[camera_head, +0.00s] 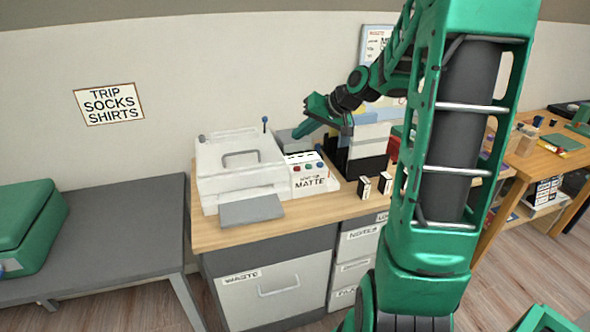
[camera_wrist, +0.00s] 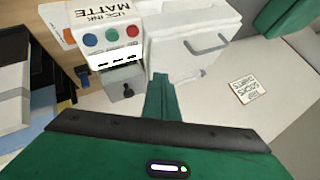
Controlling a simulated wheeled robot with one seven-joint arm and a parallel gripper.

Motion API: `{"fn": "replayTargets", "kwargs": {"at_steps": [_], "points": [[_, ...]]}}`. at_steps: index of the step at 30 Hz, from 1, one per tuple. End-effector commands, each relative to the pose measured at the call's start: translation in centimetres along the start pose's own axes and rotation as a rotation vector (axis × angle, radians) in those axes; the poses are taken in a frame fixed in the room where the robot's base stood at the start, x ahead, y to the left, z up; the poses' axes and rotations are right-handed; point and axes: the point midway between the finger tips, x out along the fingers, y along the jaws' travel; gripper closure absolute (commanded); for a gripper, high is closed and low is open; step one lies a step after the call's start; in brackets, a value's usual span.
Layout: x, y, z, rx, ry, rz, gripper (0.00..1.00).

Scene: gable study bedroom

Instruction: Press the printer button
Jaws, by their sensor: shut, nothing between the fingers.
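The white printer (camera_head: 240,158) stands on the wooden desktop. On its right is a control panel (camera_head: 310,184) lettered "MATTE". The panel carries a red button (camera_head: 297,168), a green button (camera_head: 309,167) and a blue button (camera_head: 320,166). In the wrist view the panel appears upside down, with the red button (camera_wrist: 132,31), green button (camera_wrist: 112,35) and blue button (camera_wrist: 90,39) all uncovered. My gripper (camera_head: 298,132) is shut and empty. It hangs above and behind the panel, apart from the buttons. Its green fingers (camera_wrist: 161,80) point toward the printer's side in the wrist view.
A grey box with a black knob (camera_wrist: 125,92) sits behind the panel. Stacked boxes (camera_head: 367,150) stand right of the printer, beneath my arm. Small black-and-white boxes (camera_head: 364,188) stand at the desk's front right. A green case (camera_head: 28,225) rests on the grey table.

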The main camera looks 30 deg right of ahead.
Motion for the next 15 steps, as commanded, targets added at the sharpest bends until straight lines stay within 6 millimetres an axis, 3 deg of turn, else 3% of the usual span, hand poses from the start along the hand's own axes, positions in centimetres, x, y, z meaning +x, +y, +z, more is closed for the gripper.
{"fn": "replayTargets", "kwargs": {"at_steps": [15], "points": [[0.42, 0.34, 0.0, 0.004, 0.006, -0.007, 1.0]]}}
